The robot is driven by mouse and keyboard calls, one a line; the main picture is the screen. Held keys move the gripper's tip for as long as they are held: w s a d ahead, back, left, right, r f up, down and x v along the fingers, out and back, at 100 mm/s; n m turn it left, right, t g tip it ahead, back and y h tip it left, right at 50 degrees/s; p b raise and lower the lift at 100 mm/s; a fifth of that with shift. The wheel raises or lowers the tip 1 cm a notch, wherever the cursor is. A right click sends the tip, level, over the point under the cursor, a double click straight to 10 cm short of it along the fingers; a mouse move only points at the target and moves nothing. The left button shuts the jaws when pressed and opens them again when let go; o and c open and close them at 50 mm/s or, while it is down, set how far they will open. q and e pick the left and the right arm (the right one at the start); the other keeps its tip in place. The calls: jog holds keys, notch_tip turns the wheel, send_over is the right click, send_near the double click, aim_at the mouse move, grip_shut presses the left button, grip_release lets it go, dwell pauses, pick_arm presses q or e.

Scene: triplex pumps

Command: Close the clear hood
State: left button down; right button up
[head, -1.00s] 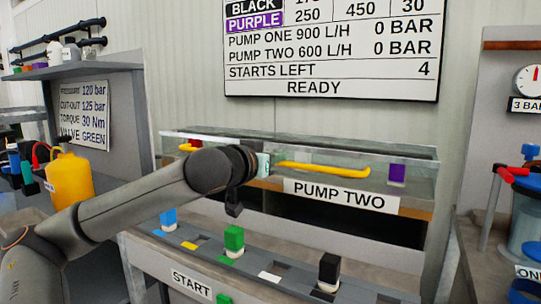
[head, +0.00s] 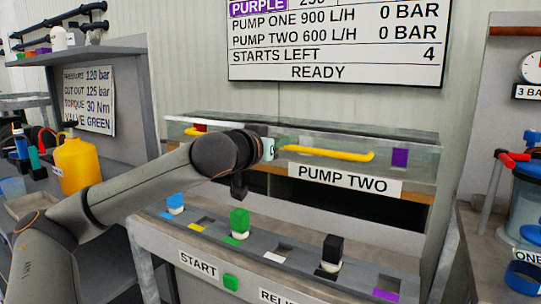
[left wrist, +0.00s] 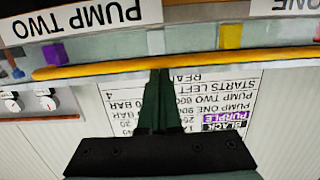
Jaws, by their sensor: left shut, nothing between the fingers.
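The clear hood (head: 420,158) is a long see-through cover over the pump two bench, with a dark gap below its front edge. A yellow bar handle (head: 330,154) runs along its front, above the PUMP TWO label (head: 348,180). My right gripper is not in view.
A START button (head: 230,282) is on the front. A yellow jug (head: 76,165) stands left. Another station with red-handled parts (head: 515,157) stands right.

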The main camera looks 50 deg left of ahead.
pick_arm(q)
jog(key=s+d+f+b, duration=0.2)
jog(key=s+f+b, duration=0.2)
jog(key=s+b, duration=0.1)
jog(key=shift+s, duration=0.9)
